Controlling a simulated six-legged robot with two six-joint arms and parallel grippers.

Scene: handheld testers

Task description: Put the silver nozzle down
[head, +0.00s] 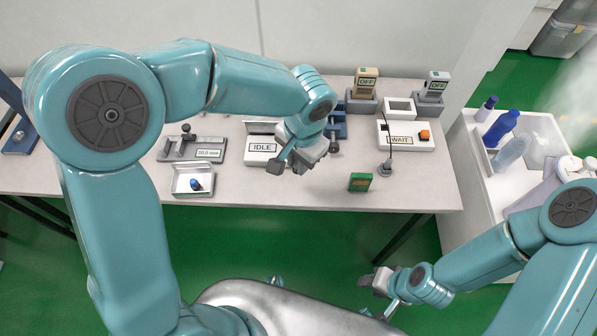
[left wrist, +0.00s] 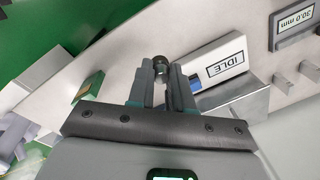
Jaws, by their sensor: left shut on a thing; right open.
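My left gripper (head: 300,164) is over the middle of the table, just right of the IDLE tester (head: 262,149). In the left wrist view its two fingers (left wrist: 158,88) are shut on a small dark grey, rounded piece, the silver nozzle (left wrist: 160,65), which sticks out a little past the fingertips. In the head view the nozzle cannot be made out clearly against the gripper. Whether it touches the table cannot be told. My right gripper (head: 381,284) is open and empty, off the table's front edge above the green floor.
A green block (head: 360,182) stands right of my left gripper, near the WAIT tester (head: 406,137). A white tray (head: 193,187) with a blue piece and a 30.0 mm gauge (head: 209,154) are at left. A white bin (head: 470,160) stands right.

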